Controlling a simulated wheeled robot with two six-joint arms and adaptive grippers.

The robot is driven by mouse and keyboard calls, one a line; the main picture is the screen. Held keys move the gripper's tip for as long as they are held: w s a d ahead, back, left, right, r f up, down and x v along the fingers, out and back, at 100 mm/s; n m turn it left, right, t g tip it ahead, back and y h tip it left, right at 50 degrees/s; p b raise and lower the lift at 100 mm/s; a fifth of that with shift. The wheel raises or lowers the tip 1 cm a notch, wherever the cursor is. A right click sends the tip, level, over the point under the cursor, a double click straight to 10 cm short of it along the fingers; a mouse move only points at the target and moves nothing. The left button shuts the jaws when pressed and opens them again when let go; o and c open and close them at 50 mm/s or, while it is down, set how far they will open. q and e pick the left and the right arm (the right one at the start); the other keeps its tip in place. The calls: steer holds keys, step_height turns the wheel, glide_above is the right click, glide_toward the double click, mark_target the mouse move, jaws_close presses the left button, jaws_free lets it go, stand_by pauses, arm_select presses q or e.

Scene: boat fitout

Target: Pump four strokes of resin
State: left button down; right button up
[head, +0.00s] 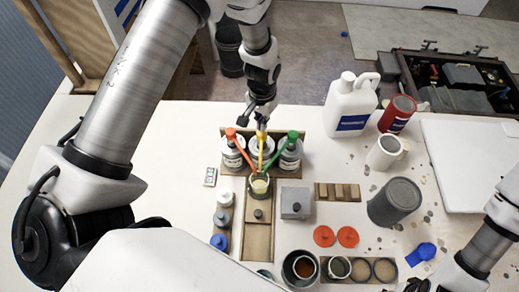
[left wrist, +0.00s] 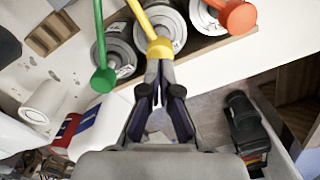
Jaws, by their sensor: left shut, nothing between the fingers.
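Three pump cans stand in a wooden rack, with an orange pump (head: 232,135), a yellow pump (head: 262,137) and a green pump (head: 292,136). Their spouts converge over a cup (head: 260,187) that holds some pale liquid. My left gripper (head: 261,122) is shut and empty, its tips at the head of the yellow pump, on the middle can. In the left wrist view the closed fingertips (left wrist: 160,66) meet the yellow head (left wrist: 160,48); whether they press it I cannot tell. No label shows clearly enough to read as resin. My right gripper (head: 418,285) is partly cut off at the lower right.
A white jug (head: 350,104), a red can (head: 398,114), a white mug (head: 385,152) and a grey cup (head: 394,202) stand right of the rack. A grey block (head: 296,203) and small bottles (head: 222,218) flank the cup. Several round pots line the front.

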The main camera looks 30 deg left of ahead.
arm_select(q)
steer(key=shift+f, duration=0.15)
steer(key=shift+f+b, duration=1.4)
steer(key=shift+f, duration=0.75)
steer(key=shift+r, duration=0.1)
steer(key=shift+r+p, duration=1.85)
steer(key=shift+r, duration=0.4)
step_height(320, 180, up, 3)
steer(key=p, duration=0.2)
steer(key=shift+p, duration=0.3)
steer(key=shift+s, duration=0.1)
